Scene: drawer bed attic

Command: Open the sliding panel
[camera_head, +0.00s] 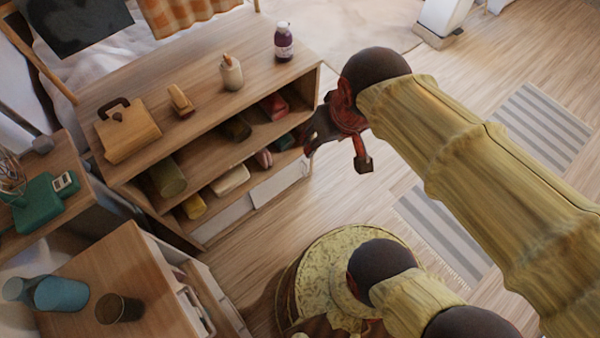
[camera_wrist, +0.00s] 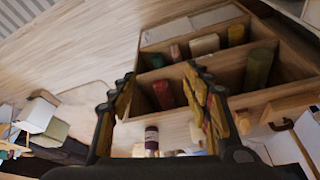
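A wooden shelf unit (camera_head: 135,185) has pale white panels along its bottom row. One panel (camera_head: 278,186) is at the right end, close to my gripper, and another pale panel (camera_head: 222,219) is to its left. I cannot tell for certain which one slides. In the wrist view a pale panel (camera_wrist: 165,33) shows at the unit's far top edge. My gripper (camera_head: 336,155) is by the unit's right end, apart from the panels. In the wrist view my gripper (camera_wrist: 160,76) has its two fingers spread wide with nothing between them.
A dark bottle (camera_head: 284,42), a beige jar (camera_head: 231,73) and a wooden case (camera_head: 127,131) stand on the unit's top. Several items fill its shelves. The floor (camera_head: 240,262) before the unit is partly clear.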

